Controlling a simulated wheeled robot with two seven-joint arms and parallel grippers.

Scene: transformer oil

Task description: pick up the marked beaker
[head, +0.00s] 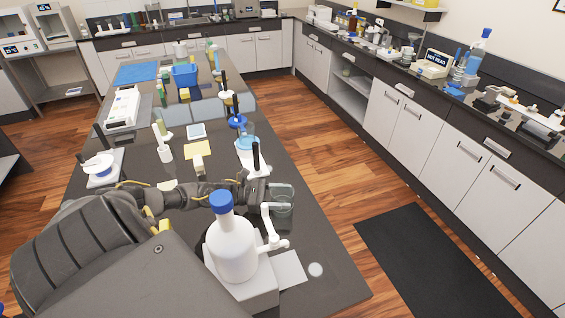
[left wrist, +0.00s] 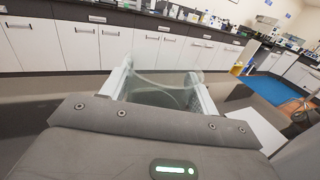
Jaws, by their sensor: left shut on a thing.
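My left gripper (head: 279,199) reaches in from the left, behind the white bottle, near the table's right edge. It is shut on a clear glass beaker (head: 283,208). In the left wrist view the beaker (left wrist: 165,90) sits between the two fingers of the gripper (left wrist: 163,88), with its rim visible. Any mark on the beaker cannot be made out. Whether its base touches the tabletop is unclear. My right gripper does not show in either view.
A white bottle with a blue cap (head: 232,245) stands on a white stand (head: 245,285) close in front of my left gripper. A stirrer plate (head: 250,158) with a blue-liquid vessel stands behind it. The dark bench (head: 320,245) has bare room at the right front.

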